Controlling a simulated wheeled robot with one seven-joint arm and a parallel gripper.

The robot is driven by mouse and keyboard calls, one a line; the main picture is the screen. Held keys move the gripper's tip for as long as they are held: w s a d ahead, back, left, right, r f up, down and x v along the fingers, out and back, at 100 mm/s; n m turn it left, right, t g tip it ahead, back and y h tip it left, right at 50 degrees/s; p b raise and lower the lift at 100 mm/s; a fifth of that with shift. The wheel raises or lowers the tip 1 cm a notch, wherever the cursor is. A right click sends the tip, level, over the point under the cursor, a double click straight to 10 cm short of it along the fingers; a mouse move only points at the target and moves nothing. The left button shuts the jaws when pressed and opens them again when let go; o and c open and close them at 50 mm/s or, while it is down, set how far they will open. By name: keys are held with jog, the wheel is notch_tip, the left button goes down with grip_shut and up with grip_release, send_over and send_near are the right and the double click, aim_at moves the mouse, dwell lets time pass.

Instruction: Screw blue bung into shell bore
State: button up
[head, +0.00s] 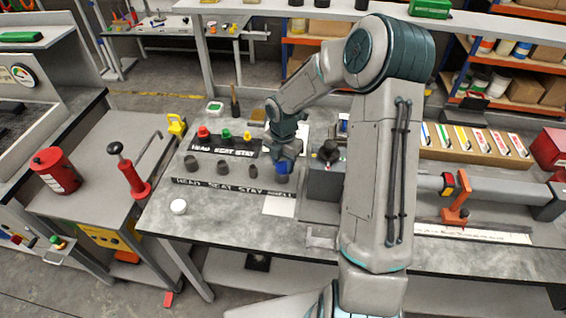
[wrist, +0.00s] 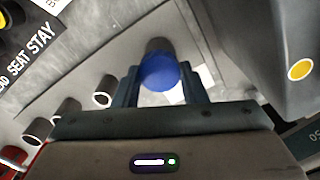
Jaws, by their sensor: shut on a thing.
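My gripper (head: 283,163) is shut on the blue bung (head: 281,168). The wrist view shows the round blue bung (wrist: 160,73) between the two fingers. A grey tube (wrist: 159,45), apparently the shell at the right end of the front row, shows just beyond the bung in the wrist view. The bung overlaps its open end. I cannot tell whether the bung's thread is inside the bore, since bung and fingers hide the mouth. In the head view the shell's tube (head: 283,179) shows only partly below the gripper.
Grey tubes (head: 222,168) stand left of the gripper behind a dark label strip. Red (head: 203,131), green (head: 226,134) and yellow (head: 247,136) bungs stand in the rear row. A grey block (head: 325,184) is close on the right.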

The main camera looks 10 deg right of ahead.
jog(key=m, duration=0.3)
jog(key=shift+m+b, duration=0.3)
jog(key=shift+b, duration=0.1)
jog(key=m+b, duration=0.1)
jog(key=m, duration=0.2)
jog(key=shift+f+m+b, duration=0.15)
jog(key=shift+m+b, duration=0.25)
jog(key=o, duration=1)
